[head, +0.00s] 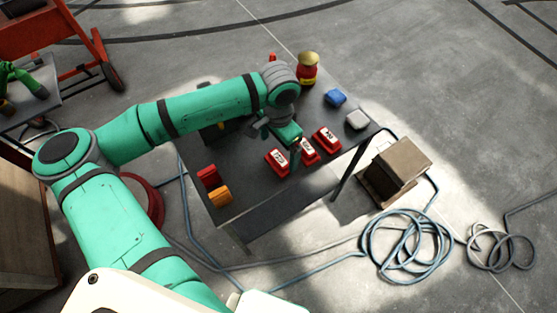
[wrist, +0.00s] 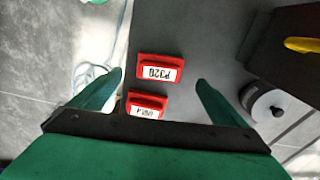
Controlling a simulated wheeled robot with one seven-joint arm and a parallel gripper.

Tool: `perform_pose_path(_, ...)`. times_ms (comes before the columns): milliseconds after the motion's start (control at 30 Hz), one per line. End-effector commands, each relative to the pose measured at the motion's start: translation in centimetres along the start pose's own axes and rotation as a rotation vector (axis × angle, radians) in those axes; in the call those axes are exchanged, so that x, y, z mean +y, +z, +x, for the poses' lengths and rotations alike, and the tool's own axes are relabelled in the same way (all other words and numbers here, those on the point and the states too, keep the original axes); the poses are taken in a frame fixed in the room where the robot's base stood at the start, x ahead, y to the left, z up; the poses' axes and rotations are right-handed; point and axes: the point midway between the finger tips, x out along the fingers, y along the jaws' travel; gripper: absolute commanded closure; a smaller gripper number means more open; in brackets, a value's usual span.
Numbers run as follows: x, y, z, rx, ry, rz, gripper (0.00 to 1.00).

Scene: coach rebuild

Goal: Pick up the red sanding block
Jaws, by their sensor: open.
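Several red blocks stand on the dark table, so I cannot tell from colour alone which is the sanding block. Three with white labels lie in a row: a left one (head: 277,162), a middle one (head: 307,152) and a right one (head: 326,139). An unlabelled red block (head: 207,176) sits at the table's left edge. My gripper (head: 288,135) is above the table, close to the labelled row and partly hiding the middle one. In the wrist view my open gripper (wrist: 159,77) has nothing between its fingers; a red block labelled P320 (wrist: 160,62) and another red block (wrist: 147,100) show below it.
An orange block (head: 219,196) is beside the unlabelled red one. A round grey disc (wrist: 275,108) and dark box (wrist: 285,65) are right in the wrist view.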

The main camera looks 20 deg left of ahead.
Motion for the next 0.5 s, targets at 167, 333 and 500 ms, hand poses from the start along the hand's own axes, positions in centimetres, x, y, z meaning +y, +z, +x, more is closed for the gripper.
perform_pose_path(167,0.1,0.0,1.2,0.0,0.0,0.002,0.04)
perform_pose_path(333,0.0,-0.2,2.9,0.0,0.0,0.002,0.04)
perform_pose_path(500,-0.1,-0.3,5.3,0.0,0.0,0.0,0.04)
